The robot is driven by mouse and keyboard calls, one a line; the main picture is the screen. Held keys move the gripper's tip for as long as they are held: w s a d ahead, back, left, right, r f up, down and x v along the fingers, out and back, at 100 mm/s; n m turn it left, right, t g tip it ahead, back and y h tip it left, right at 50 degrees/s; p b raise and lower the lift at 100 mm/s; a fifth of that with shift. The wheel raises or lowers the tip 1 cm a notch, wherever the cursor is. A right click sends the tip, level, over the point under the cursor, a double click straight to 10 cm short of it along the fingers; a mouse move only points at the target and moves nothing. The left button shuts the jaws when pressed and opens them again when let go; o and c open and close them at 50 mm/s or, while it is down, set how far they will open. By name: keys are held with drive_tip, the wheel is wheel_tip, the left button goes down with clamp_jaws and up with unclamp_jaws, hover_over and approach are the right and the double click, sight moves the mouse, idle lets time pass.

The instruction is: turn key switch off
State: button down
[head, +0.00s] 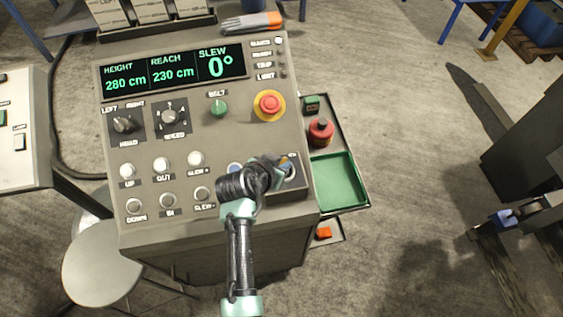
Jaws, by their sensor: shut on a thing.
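The key switch (291,173) is at the lower right of the sloped control panel, on a dark plate. My arm comes up from the bottom of the head view and covers much of it. My gripper (284,164) is at the switch, shut on its key. The fingertips are small and partly hidden, so I cannot tell which way the key points. The label near the switch is mostly covered.
A green tray (338,180) and a red-topped can (320,130) sit to the right. A round stool (102,265) stands at lower left.

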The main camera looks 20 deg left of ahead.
drive_tip(key=n+y+p, duration=0.2)
drive_tip(key=n, duration=0.1)
drive_tip(key=shift+d+r+n+y, duration=0.1)
drive_tip(key=shift+d+n+y, duration=0.1)
drive_tip(key=shift+n+y, duration=0.15)
drive_tip(key=n+y, duration=0.1)
drive_tip(key=n, duration=0.1)
drive_tip(key=n+g+y, duration=0.1)
drive_tip(key=shift+w+f+y+b, duration=0.1)
drive_tip(key=shift+f+y+b, duration=0.15)
drive_tip(key=shift+y+b, duration=0.1)
drive_tip(key=n+g+y+b, duration=0.1)
drive_tip(key=n+b, duration=0.1)
drive_tip(key=n+g+y+b, duration=0.1)
drive_tip(key=n+b, duration=0.1)
drive_tip(key=b, duration=0.1)
drive_tip(key=shift+w+d+f+n+y, duration=0.15)
drive_tip(key=shift+n+y, duration=0.15)
drive_tip(key=shift+n, duration=0.05)
drive_tip(key=n+g+y+b, duration=0.1)
drive_tip(key=n+g+b, duration=0.1)
drive_tip(key=n+b, duration=0.1)
drive_tip(key=shift+b, duration=0.5)
drive_tip(key=shift+r+n+g+y+b, duration=0.2)
drive_tip(key=shift+n+g+y+b, duration=0.1)
drive_tip(key=shift+n+g+b, duration=0.55)
